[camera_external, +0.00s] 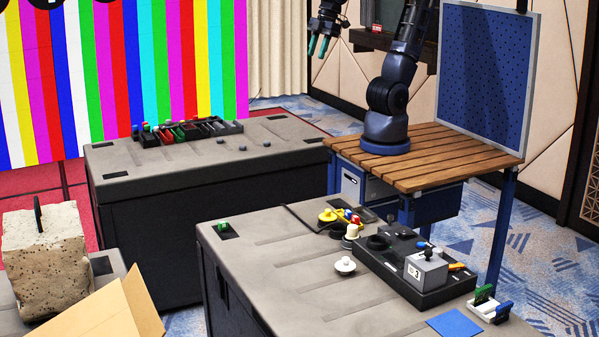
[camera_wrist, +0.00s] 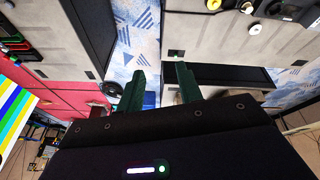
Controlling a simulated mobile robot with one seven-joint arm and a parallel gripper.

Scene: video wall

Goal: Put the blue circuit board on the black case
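A small blue board-like piece (camera_external: 503,311) stands in a white holder (camera_external: 482,311) at the lower right of the front case, next to a green one (camera_external: 485,293). A flat blue square (camera_external: 455,325) lies just left of the holder. I cannot tell for sure which is the circuit board. Two large black-sided cases with grey tops are in view, the front case (camera_external: 270,258) and the back case (camera_external: 200,165). My gripper (camera_external: 317,48) is high above the back case's far side, open and empty. In the wrist view its two green fingers (camera_wrist: 160,70) are apart.
A black tray (camera_external: 385,268) with a grey box sits on the front case, near a white knob (camera_external: 345,265) and yellow parts. A black rack (camera_external: 187,131) with coloured pieces lies on the back case. A stone block (camera_external: 45,250) and cardboard (camera_external: 110,315) are lower left.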

